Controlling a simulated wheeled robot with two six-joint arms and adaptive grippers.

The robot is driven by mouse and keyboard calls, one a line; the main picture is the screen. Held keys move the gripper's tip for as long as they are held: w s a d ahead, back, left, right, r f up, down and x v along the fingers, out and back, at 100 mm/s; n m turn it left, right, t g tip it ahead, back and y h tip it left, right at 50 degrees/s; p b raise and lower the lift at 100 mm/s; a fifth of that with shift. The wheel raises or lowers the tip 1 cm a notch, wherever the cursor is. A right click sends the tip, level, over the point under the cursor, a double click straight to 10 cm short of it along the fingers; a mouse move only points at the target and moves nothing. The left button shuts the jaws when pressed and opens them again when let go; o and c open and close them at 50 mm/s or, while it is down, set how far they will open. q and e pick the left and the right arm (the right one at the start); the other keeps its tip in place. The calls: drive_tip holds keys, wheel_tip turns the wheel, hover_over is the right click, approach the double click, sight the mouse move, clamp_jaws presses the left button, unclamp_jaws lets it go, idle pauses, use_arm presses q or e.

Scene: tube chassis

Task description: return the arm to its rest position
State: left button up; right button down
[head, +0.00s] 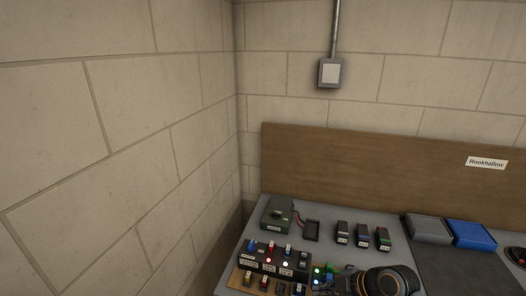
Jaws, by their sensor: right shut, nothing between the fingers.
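My right arm comes in at the bottom edge of the head view, with a dark, orange-ringed wrist. Its right gripper (340,281) is shut and empty, low over the front of the grey bench (325,254). It is just right of a dark chassis (275,262) with a row of blue-, red- and grey-topped parts and lit lamps. A small green part (328,268) with green lights shows beside the gripper and is partly hidden. The fingertips are small and hard to make out. My left gripper is out of view.
A green box (277,213) with a red wire to a black holder (312,231) stands behind the chassis. Several small dark modules (362,235) stand right of it. Grey (428,228) and blue (470,233) trays are at the right, by a dark mat (458,270). A wall is left.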

drive_tip(key=s+d+f+m+g+h, duration=0.1)
drive_tip(key=s+d+f+m+h, duration=0.25)
drive_tip(key=s+m, duration=0.45)
drive_tip(key=s+d+f+m+h, duration=0.3)
drive_tip(key=s+d+m+h, duration=0.15)
drive_tip(key=s+m, duration=0.4)
drive_tip(key=s+d+f+g+b, duration=0.1)
drive_tip(key=d+f, duration=0.1)
drive_tip(key=f, duration=1.3)
drive_tip(key=s+d+f+g+b, duration=0.1)
drive_tip(key=s+f+b, duration=0.1)
drive_tip(key=f, duration=1.3)
use_arm(q)
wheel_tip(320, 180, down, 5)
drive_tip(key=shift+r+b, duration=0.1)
drive_tip(key=shift+b, duration=0.8)
use_arm(e)
drive_tip(key=s+d+f, duration=0.1)
drive_tip(key=s+f, duration=1.6)
drive_tip(key=shift+s+m+g+y, duration=0.35)
drive_tip(key=shift+m+g+y, duration=0.05)
drive_tip(key=shift+m, duration=0.05)
